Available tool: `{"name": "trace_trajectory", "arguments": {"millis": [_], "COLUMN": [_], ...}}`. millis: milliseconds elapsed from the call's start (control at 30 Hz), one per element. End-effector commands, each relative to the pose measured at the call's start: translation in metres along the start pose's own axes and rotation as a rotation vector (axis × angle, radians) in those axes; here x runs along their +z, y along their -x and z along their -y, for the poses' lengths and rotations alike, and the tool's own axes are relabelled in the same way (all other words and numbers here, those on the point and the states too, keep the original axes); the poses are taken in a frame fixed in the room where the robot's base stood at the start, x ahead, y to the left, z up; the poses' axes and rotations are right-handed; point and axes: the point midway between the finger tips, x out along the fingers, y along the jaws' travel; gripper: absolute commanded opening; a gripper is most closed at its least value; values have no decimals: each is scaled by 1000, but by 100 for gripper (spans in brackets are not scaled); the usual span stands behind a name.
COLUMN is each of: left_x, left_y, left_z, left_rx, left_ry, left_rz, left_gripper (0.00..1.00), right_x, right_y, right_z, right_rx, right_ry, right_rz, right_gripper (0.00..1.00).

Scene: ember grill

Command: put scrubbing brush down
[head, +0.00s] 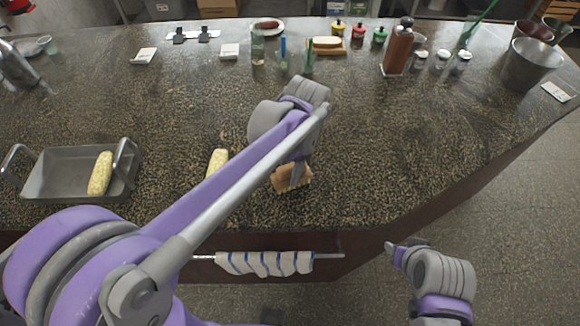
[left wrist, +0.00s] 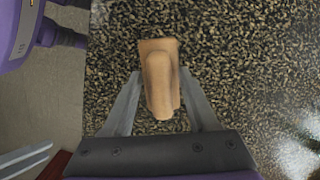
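The scrubbing brush (head: 292,178) is a tan wooden block with a raised handle. In the head view it is at the near part of the speckled counter, below my left gripper (head: 296,163). In the left wrist view the brush (left wrist: 160,80) lies between the two fingertips of my left gripper (left wrist: 160,85), which meet its sides. The gripper looks shut on it. The brush is at or close above the counter; I cannot tell if it touches. My right gripper (head: 392,248) is low at the right, off the counter's front edge, and its fingers do not show clearly.
A metal pan (head: 60,192) with corn (head: 100,173) stands at the left; another corn cob (head: 217,162) lies left of the brush. A striped towel (head: 265,263) hangs on the front rail. Bottles, jars and buckets line the back. Counter right of the brush is clear.

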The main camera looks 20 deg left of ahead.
Motion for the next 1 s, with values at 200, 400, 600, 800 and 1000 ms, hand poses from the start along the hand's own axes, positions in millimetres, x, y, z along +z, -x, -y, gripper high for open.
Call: {"name": "trace_trajectory", "arguments": {"millis": [200,400,600,800,1000], "left_x": [0,0,0,0,1], "left_y": [6,40,84,114,123], "left_z": [0,0,0,0,0], "left_rx": [-1,-1,-1,-1,-1], "left_ry": [0,-2,-1,0,1], "left_rz": [-2,-1,-1,-1,-2], "left_gripper": [62,62,62,62,62], "right_x": [-3,-4,-6,-7,-7], "right_y": [2,3,5,6,6], "right_z": [0,0,0,0,0], "right_rx": [0,0,0,0,0], "right_ry": [0,0,0,0,0], "right_rz": [-3,-4,-6,-7,-7], "right_gripper": [50,50,50,50,50]}}
